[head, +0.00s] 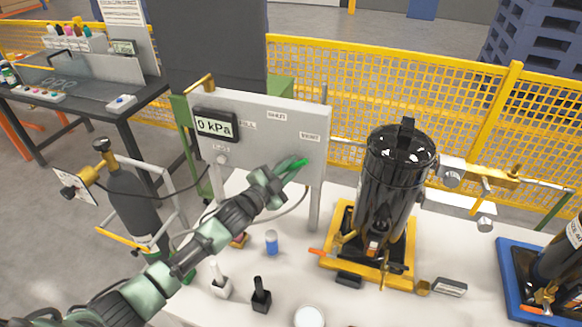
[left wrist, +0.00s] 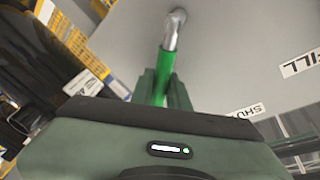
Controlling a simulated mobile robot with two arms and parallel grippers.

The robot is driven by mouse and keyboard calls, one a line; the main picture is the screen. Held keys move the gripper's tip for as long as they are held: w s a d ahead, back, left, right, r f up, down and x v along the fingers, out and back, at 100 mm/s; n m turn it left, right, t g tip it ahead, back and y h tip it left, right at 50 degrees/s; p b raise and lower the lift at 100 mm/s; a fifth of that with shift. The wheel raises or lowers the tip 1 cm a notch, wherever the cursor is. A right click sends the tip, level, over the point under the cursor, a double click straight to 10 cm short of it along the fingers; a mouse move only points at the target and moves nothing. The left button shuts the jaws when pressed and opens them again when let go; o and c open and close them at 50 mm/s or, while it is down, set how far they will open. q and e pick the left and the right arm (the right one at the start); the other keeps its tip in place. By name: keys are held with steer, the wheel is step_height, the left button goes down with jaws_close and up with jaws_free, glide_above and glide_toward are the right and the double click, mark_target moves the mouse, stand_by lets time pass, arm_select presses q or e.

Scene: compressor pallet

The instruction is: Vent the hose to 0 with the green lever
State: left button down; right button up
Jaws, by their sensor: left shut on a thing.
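The grey panel (head: 235,165) stands upright at the back of the white table. Its display (head: 214,127) reads 0 kPa. The labels FILL (head: 247,125), SHUT (head: 277,115) and VENT (head: 309,137) are on its face. The green lever (head: 299,163) shows just below the VENT label. In the left wrist view the lever (left wrist: 166,68) runs from a silver end on the panel down between my fingers. My left gripper (head: 284,179) is shut on the lever's green grip and hides part of it. My right gripper is not in view.
A black canister (head: 398,175) on a yellow base stands right of the panel. A dark gas cylinder (head: 130,195) stands on the left. A yellow mesh fence (head: 450,110) runs behind.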

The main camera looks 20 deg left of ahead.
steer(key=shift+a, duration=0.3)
arm_select(q)
steer(key=shift+a, duration=0.1)
stand_by(0.5)
